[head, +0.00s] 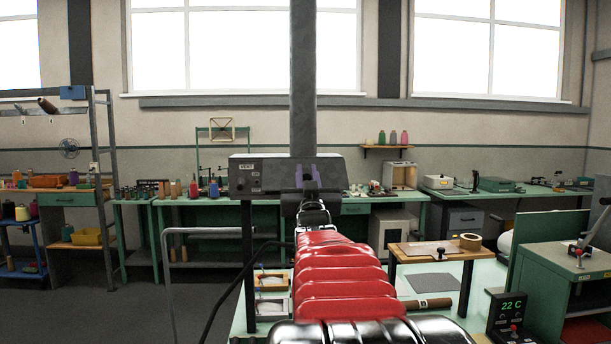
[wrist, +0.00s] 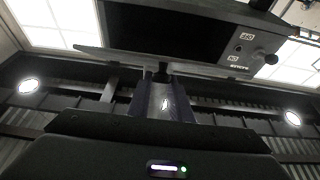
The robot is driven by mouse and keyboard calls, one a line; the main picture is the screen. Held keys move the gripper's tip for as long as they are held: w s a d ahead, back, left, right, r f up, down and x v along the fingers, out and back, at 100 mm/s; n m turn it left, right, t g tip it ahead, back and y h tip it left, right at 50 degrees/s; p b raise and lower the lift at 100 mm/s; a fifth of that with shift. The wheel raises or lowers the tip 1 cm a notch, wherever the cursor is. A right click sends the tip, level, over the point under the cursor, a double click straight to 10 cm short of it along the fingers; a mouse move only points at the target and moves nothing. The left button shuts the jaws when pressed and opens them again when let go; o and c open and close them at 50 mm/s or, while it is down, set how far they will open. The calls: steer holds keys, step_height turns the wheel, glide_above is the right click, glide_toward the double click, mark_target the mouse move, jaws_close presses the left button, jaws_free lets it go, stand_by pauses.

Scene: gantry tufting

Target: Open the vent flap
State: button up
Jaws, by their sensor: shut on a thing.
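In the head view my gripper (head: 309,178) is in front of the housing.
A grey column (head: 303,80) rises above the housing. A green bench (head: 345,207) with tools and spools runs behind. Open floor (head: 215,290) lies at the left.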

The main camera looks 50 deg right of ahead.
jaws_close()
steer(key=shift+a, duration=0.2)
steer(key=shift+d, duration=0.1)
steer(key=shift+d, duration=0.1)
stand_by(1.3)
steer(key=o, duration=0.8)
jaws_free()
steer(key=v, duration=1.4)
